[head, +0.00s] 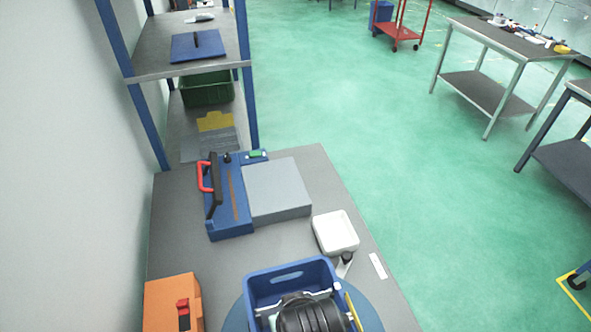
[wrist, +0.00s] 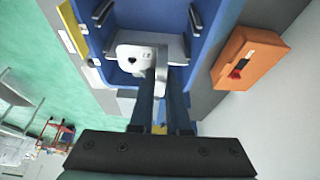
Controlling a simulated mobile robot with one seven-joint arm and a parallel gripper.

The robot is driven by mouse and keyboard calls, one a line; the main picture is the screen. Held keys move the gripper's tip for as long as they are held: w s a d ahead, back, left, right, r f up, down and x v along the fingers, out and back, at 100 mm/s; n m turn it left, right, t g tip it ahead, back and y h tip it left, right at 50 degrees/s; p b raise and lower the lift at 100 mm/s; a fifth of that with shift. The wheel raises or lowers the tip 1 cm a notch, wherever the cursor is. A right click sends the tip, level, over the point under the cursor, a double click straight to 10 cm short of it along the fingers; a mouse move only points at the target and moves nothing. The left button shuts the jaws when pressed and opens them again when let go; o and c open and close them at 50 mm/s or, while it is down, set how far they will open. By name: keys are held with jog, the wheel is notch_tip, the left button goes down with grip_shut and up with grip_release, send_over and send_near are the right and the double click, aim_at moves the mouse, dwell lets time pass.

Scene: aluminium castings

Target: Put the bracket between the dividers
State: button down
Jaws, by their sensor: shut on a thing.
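My gripper (wrist: 168,72) is shut on the bracket, a pale grey casting (wrist: 131,62) with a dark round hole, in the wrist view. The fingers reach into the blue crate (wrist: 92,52), and the bracket is over or inside it; its height above the floor is unclear. Dark divider ends (wrist: 101,13) show at the crate's left side and others (wrist: 195,18) at its right. The bracket appears lower in the picture than most of them. In the head view the blue crate (head: 290,266) is at the bottom, and my dark arm hides its inside and the bracket.
An orange box (head: 172,298) stands left of the crate. A white tray (head: 335,232) and a small silver-and-black item (head: 345,262) are at its right. A blue fixture with a red handle (head: 228,205) and a grey block (head: 276,190) lie behind. The worktop (head: 175,250) is bare near the wall.

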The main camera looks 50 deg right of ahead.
jog(key=b+x, duration=0.2)
jog(key=shift+f, duration=0.35)
jog(key=f+b, duration=0.1)
jog(key=f, duration=0.3)
jog(key=f+b, duration=0.1)
jog(key=f, duration=0.4)
jog(key=s+f+b, duration=0.1)
jog(key=f, duration=0.4)
jog(key=shift+a+f, duration=0.15)
jog(key=shift+a, duration=0.1)
jog(key=shift+w+f, duration=0.1)
jog(key=shift+f, duration=0.1)
jog(key=c, duration=0.9)
grip_release()
jog(key=shift+r, duration=0.1)
jog(key=v, duration=1.2)
